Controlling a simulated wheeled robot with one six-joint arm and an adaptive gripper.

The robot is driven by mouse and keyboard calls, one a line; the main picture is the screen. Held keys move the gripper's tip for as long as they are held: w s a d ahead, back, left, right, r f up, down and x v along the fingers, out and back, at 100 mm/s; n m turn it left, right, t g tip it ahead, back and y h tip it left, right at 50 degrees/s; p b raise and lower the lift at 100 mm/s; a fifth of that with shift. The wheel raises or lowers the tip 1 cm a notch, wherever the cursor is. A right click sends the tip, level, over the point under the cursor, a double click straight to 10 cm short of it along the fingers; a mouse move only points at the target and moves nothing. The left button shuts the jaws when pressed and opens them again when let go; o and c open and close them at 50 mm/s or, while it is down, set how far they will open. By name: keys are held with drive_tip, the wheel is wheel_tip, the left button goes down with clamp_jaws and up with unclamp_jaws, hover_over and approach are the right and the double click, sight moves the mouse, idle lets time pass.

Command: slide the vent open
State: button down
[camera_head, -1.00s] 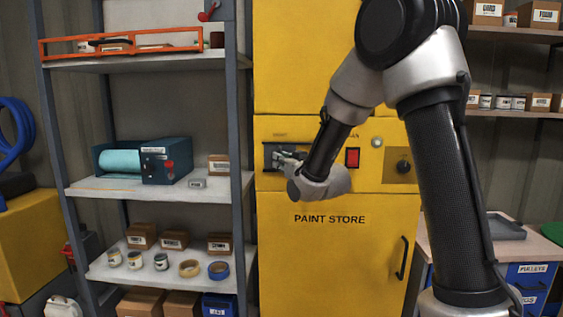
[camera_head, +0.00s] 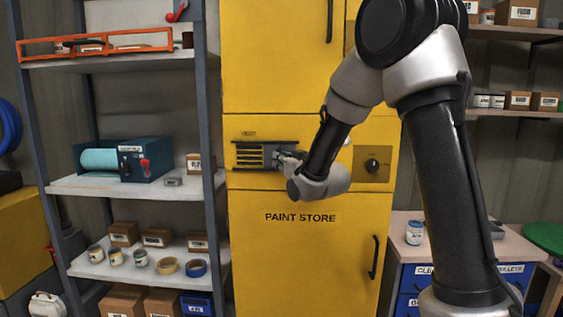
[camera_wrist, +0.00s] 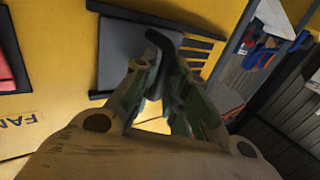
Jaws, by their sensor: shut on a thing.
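The vent (camera_head: 250,156) is set in the yellow paint store cabinet, with yellow-and-dark slots showing on its left part. In the wrist view its slots (camera_wrist: 203,46) show beside a grey slider plate (camera_wrist: 118,58). My gripper (camera_head: 286,157) is at the right part of the vent. In the wrist view my gripper (camera_wrist: 163,88) is shut on the dark upright tab (camera_wrist: 158,42) of the slider. The slider's right part is hidden behind my gripper in the head view.
A black knob (camera_head: 372,165) is right of the vent on the cabinet (camera_head: 300,250). A red part (camera_wrist: 10,62) shows at the wrist view's left edge. A shelf rack (camera_head: 130,186) with boxes and tins stands left. A drawer bench (camera_head: 445,245) stands right.

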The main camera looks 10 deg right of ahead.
drive_tip(key=shift+d+r, duration=0.1)
drive_tip(key=shift+r, duration=0.15)
drive_tip(key=c, duration=1.5)
unclamp_jaws()
drive_tip(key=shift+d, duration=0.1)
drive_tip(key=shift+s, duration=0.15)
drive_tip(key=v, duration=0.7)
drive_tip(key=shift+s+d, duration=0.1)
drive_tip(key=shift+s, duration=0.05)
